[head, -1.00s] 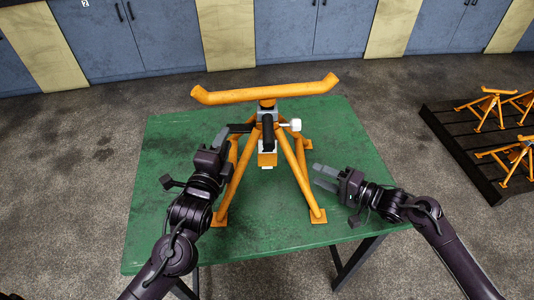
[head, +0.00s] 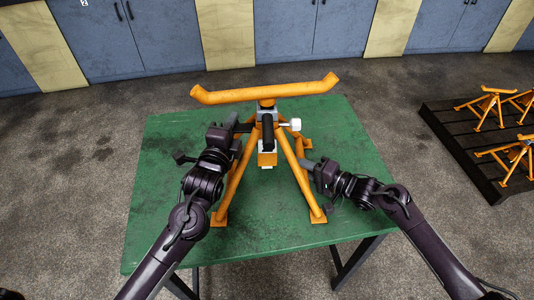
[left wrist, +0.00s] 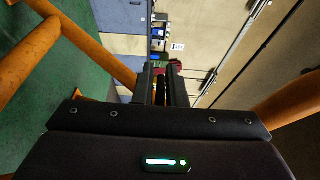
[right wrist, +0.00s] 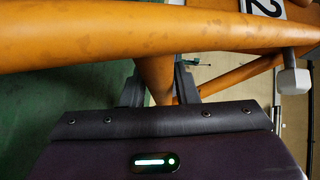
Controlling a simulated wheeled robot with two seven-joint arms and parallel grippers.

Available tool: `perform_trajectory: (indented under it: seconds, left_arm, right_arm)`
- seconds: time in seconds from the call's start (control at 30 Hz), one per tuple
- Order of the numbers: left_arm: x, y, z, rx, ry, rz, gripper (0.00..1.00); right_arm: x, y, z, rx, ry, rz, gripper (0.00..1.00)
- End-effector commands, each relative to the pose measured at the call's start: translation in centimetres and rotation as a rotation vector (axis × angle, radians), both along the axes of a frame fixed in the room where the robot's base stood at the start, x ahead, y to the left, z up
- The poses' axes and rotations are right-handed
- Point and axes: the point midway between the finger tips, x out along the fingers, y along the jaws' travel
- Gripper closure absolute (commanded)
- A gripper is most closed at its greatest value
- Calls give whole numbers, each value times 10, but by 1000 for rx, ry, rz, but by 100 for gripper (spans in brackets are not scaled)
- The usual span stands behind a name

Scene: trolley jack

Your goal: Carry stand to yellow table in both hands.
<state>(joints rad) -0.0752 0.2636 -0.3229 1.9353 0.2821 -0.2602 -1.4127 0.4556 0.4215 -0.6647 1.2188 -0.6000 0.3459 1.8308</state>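The orange stand (head: 264,91) is upright on the green table (head: 185,150), with a wide top bar and splayed legs. My left gripper (head: 244,127) is at the stand's upper left side, close to a leg. In the left wrist view its fingers (left wrist: 161,85) are close together, with a narrow dark gap; I cannot tell whether they touch anything. My right gripper (head: 306,164) is beside the stand's right legs. In the right wrist view its fingers (right wrist: 160,88) are apart, with an orange leg (right wrist: 153,72) running between or just beyond them. No yellow table is in view.
A dark pallet (head: 465,150) with several smaller-looking orange stands is on the floor at the right. Blue cabinets (head: 295,30) line the back wall. Grey floor (head: 70,150) is clear at the left. The green table's front area is bare.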

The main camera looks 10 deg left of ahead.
Motion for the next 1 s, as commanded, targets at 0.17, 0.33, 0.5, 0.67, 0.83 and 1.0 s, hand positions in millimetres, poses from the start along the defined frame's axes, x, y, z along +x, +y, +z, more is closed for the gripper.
perform_trajectory:
  seconds: [0.17, 0.33, 0.5, 0.67, 0.83, 1.0]
  left_arm:
    - [0, 0, 0, 0, 0, 0, 100]
    - [0, 0, 0, 0, 0, 0, 100]
    - [0, 0, 0, 0, 1, 0, 100]
    - [0, 0, 0, 1, 1, 0, 100]
    - [0, 0, -1, 1, 1, 0, 100]
    - [0, 0, -1, 1, 1, 0, 100]
  right_arm:
    - [0, 0, 0, 0, 0, 0, 97]
    - [0, 0, 0, 0, 0, 0, 100]
    - [0, 0, 0, -1, 0, 0, 100]
    - [0, 0, 0, -1, 0, 0, 100]
    - [0, -1, -1, -1, 0, 0, 100]
    - [0, -1, -1, -1, 0, 0, 100]
